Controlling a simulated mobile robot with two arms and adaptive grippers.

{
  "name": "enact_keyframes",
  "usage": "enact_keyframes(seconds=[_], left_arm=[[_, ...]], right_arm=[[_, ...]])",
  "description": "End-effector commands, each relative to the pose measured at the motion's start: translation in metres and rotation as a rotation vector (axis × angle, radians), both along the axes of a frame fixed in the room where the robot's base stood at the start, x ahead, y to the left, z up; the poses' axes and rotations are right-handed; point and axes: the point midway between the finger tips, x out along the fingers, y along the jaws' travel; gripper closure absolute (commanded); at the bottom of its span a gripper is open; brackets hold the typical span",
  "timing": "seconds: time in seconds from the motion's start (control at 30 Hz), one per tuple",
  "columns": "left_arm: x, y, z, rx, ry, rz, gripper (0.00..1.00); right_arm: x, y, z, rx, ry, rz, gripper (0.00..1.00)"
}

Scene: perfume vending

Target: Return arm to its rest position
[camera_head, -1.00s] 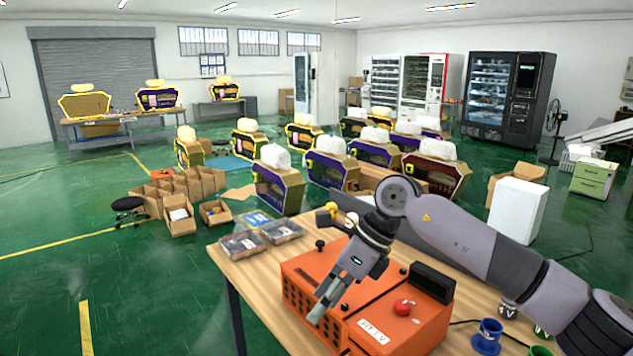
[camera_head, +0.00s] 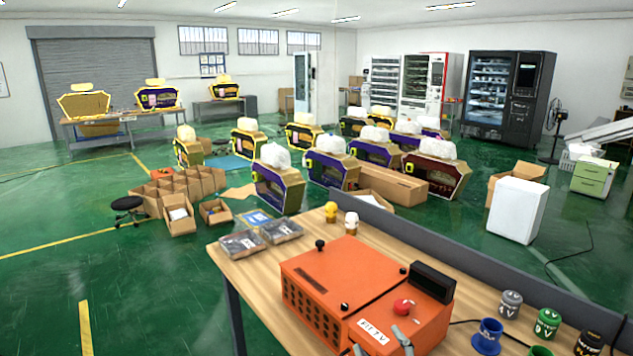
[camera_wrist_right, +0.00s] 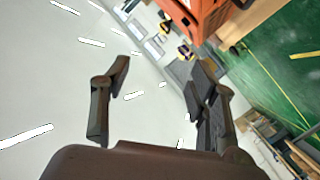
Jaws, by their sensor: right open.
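My right gripper (camera_head: 380,343) shows only as two grey fingertips at the bottom edge of the head view, in front of the orange machine (camera_head: 335,280). The rest of that arm is out of the picture. In the right wrist view, the right gripper (camera_wrist_right: 163,68) is open with its fingers wide apart and nothing between them. That view looks up past the fingers at the ceiling, with part of the orange machine at its top right. My left gripper is in neither view.
The wooden table (camera_head: 255,280) carries the orange machine with a red knob (camera_head: 403,306), two dark trays, and small bottles at its back edge. A blue cup (camera_head: 488,336) and several lidded cups stand at the right. A grey panel (camera_head: 470,262) runs along the back edge.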

Motion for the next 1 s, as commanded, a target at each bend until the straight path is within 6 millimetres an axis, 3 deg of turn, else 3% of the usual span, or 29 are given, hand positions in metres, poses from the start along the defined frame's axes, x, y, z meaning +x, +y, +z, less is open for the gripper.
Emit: enact_keyframes(seconds=[0.03, 0.1, 0.2, 0.3, 0.5, 0.7, 1.0], left_arm=[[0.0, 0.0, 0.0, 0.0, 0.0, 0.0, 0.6], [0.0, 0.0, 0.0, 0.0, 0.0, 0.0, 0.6], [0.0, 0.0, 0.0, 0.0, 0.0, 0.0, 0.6], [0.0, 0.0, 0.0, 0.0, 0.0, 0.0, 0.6], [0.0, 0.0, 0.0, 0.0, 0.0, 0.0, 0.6], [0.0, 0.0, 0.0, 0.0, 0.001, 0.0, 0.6], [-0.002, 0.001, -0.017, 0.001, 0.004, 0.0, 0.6]], right_arm=[[-0.021, -0.016, -0.032, 0.048, 0.131, -0.053, 0.46], [-0.052, -0.035, -0.072, 0.104, 0.306, -0.121, 0.46], [-0.099, -0.055, -0.115, 0.164, 0.521, -0.199, 0.46], [-0.142, -0.067, -0.143, 0.204, 0.687, -0.255, 0.46], [-0.215, -0.079, -0.175, 0.253, 0.939, -0.333, 0.46], [-0.279, -0.086, -0.19, 0.282, 1.142, -0.393, 0.46], [-0.264, -0.083, -0.283, 0.271, 1.174, -0.395, 0.46]])
